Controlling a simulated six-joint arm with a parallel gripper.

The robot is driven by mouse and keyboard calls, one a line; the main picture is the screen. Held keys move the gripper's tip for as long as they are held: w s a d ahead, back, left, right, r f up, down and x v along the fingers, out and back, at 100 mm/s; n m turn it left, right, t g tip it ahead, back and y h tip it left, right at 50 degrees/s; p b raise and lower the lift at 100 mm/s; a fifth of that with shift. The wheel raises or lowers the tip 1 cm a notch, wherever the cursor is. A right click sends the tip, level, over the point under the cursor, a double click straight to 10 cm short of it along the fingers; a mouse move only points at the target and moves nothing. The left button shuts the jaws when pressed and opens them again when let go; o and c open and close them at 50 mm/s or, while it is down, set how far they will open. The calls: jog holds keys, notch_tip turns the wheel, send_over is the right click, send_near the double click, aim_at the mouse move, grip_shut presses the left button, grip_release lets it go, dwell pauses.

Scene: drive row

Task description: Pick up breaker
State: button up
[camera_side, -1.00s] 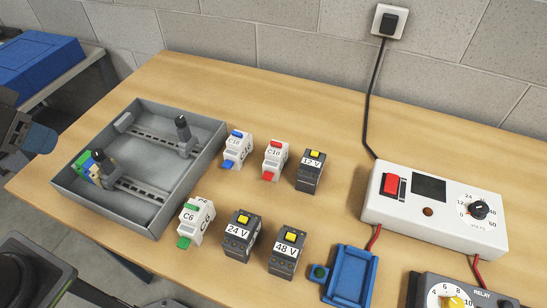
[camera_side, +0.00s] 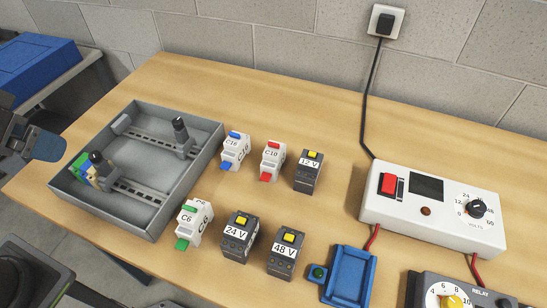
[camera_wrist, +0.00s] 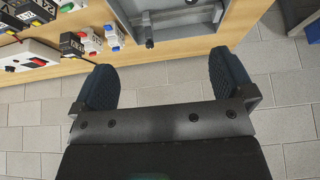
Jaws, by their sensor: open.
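Three white breakers stand on the wooden bench: C16 with a blue lever (camera_side: 234,150), C10 with a red lever (camera_side: 272,160) and C6 with a green lever (camera_side: 193,224). The blue-lever breaker (camera_wrist: 114,38) and red-lever breaker (camera_wrist: 90,42) also show in the wrist view, beyond the fingers. My gripper (camera_wrist: 165,82) is open, with nothing between its dark blue fingers. In the side view only part of it shows at the left edge, left of the grey tray and apart from all breakers.
A grey walled tray (camera_side: 211,160) with rails and dark posts stands left of the breakers. Black 12 V (camera_side: 308,172), 24 V (camera_side: 238,238) and 48 V (camera_side: 285,252) blocks stand close by. A white supply box (camera_side: 440,215) and blue holder (camera_side: 349,276) are at right.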

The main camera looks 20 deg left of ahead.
jog(key=w+d+r+m+g, duration=0.1)
jog(key=w+d+r+m, duration=0.1)
jog(key=w+r+m, duration=0.3)
jog(key=m+g, duration=0.5)
jog(key=m, duration=0.7)
send_over(273, 143)
notch_tip(273, 143, down, 11)
jog(key=shift+m, duration=0.3)
notch_tip(273, 143, down, 9)
jog(key=shift+r, duration=0.1)
jog(key=shift+f, duration=2.85)
jog(key=shift+c, duration=0.4)
